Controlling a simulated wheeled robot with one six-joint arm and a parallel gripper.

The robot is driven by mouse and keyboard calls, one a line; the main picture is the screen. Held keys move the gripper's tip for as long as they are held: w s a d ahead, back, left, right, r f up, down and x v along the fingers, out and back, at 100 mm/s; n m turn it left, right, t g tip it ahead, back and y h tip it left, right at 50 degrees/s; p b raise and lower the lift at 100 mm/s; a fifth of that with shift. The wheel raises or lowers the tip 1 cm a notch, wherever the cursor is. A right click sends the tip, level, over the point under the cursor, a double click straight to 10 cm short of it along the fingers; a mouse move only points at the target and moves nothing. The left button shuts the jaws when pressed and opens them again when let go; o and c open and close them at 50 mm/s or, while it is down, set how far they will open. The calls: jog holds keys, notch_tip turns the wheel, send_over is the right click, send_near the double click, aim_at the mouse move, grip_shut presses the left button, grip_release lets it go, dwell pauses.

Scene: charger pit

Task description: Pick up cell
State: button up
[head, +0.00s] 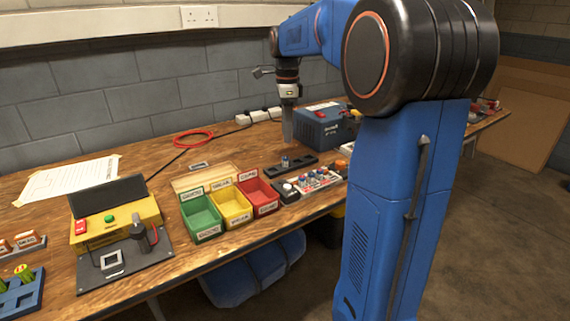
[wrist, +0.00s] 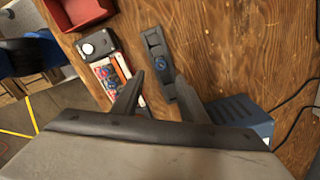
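A small cell with a blue band (head: 285,162) stands in a black holder strip (head: 303,160) on the wooden bench. In the wrist view the cell (wrist: 159,64) shows as a blue round top in the strip (wrist: 154,42), just beyond my fingertips. My gripper (head: 288,140) points down above the strip, apart from the cell. In the wrist view my gripper (wrist: 160,78) has its two dark fingers spread, with nothing between them. Several more blue-topped cells sit in a white and red rack (head: 318,179) beside the strip.
Green (head: 200,219), yellow (head: 233,207) and red (head: 259,194) bins stand left of the rack. A blue-grey box (head: 322,128) stands close behind the strip. A yellow tester (head: 117,220) is further left. Cables lie at the back. Bare wood surrounds the strip's left end.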

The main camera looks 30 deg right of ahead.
aim_at(286, 157)
jog(key=shift+w+a+f, duration=0.1)
jog(key=shift+f, duration=4.7)
grip_shut()
